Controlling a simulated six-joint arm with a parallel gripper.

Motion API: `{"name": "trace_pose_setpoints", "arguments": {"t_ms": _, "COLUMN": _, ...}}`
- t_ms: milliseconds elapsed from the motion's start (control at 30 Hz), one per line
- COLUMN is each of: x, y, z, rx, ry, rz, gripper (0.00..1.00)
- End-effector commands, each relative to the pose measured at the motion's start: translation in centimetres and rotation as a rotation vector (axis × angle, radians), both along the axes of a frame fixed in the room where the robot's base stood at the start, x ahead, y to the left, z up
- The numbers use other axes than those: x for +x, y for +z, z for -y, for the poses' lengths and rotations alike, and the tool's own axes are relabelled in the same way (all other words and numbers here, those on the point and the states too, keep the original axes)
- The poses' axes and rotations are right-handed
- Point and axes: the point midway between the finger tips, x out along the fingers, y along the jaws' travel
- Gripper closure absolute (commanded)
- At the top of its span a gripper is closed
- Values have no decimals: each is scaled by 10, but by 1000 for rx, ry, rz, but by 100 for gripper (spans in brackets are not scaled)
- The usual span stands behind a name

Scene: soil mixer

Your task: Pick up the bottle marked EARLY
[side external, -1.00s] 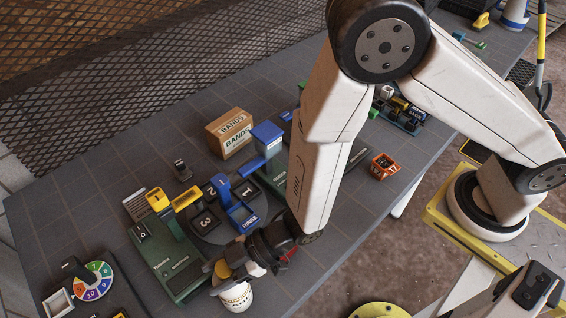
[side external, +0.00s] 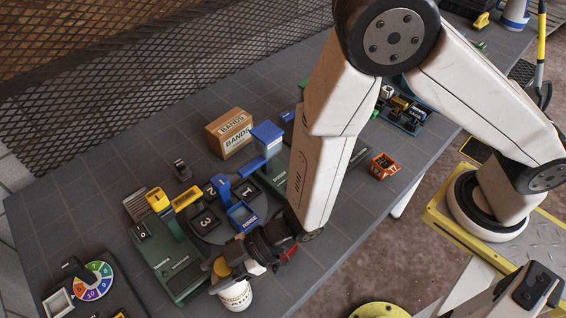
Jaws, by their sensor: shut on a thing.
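My gripper (side external: 232,279) is at the front edge of the bench, low in the side external view. It is shut on a white container (side external: 237,298) with dark print. A round gold-yellow piece (side external: 221,267) shows just above it, between the jaws, and looks like its cap; I cannot tell for sure. The print is too small to read, so I cannot tell if this is the bottle marked EARLY. The jaws hide the container's upper part. I cannot tell whether its base touches the bench.
A green stand with a yellow top (side external: 179,263) is close left of my gripper. A round numbered turntable (side external: 205,232) with a blue bin (side external: 243,216) is just behind. A BANDS box (side external: 230,135), an orange basket (side external: 383,166) and a coloured wheel (side external: 93,281) stand farther off.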

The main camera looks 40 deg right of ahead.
Motion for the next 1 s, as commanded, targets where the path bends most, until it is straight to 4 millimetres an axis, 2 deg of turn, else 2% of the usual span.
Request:
{"name": "trace_pose_setpoints", "arguments": {"t_ms": 700, "x": 1, "y": 74, "z": -1, "rx": 6, "ry": 1, "rz": 4, "gripper": 100}}
{"name": "trace_pose_setpoints", "arguments": {"t_ms": 1000, "x": 0, "y": 91, "z": -1, "rx": 5, "ry": 0, "rz": 3, "gripper": 100}}
